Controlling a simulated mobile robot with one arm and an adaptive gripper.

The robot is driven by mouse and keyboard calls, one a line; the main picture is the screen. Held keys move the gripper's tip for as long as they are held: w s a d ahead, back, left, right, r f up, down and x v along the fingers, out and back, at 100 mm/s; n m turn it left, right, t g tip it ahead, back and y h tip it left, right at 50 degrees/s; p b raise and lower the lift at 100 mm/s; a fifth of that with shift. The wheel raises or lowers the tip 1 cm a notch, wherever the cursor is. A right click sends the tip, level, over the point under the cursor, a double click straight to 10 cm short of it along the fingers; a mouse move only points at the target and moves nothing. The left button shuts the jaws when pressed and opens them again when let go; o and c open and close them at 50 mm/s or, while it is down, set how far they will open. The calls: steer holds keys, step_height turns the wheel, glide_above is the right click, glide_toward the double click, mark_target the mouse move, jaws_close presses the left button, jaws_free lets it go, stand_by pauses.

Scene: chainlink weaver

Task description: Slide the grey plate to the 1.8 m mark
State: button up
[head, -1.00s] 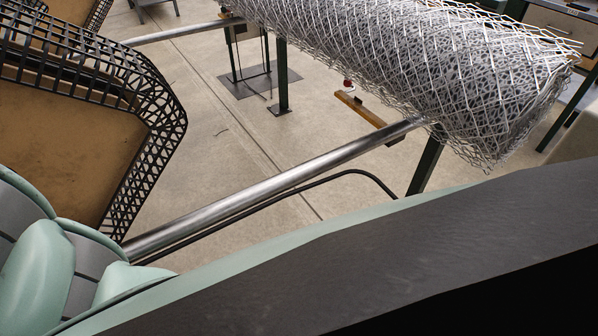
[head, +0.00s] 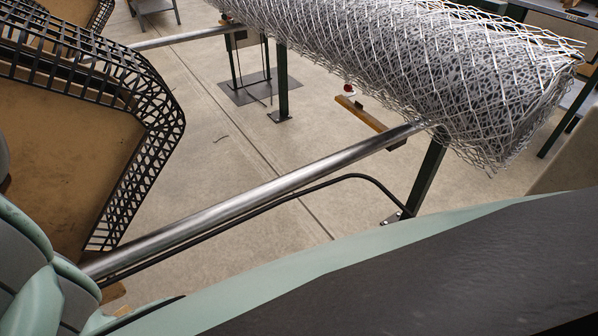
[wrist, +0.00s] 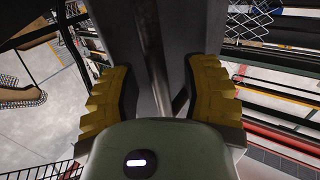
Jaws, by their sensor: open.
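In the wrist view my gripper (wrist: 163,95) is open, with one ridged yellow finger pad on each side. A dark grey upright piece (wrist: 130,50) rises beyond and between the pads, with a thin lighter metal strip (wrist: 162,75) down its middle. I cannot tell whether this is the grey plate, or whether the pads touch it. No 1.8 m mark can be made out in either view. My gripper does not show in the head view.
A roll of chain-link mesh (head: 420,65) lies across the top right on dark posts (head: 425,175). A steel tube (head: 260,195) runs diagonally, with a black hose (head: 340,180) beside it. A black mesh guard (head: 150,110) stands left. Open concrete floor (head: 215,125) lies between.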

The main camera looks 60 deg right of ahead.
steer(key=shift+o, duration=0.3)
steer(key=shift+w, duration=0.15)
jaws_close()
stand_by(0.3)
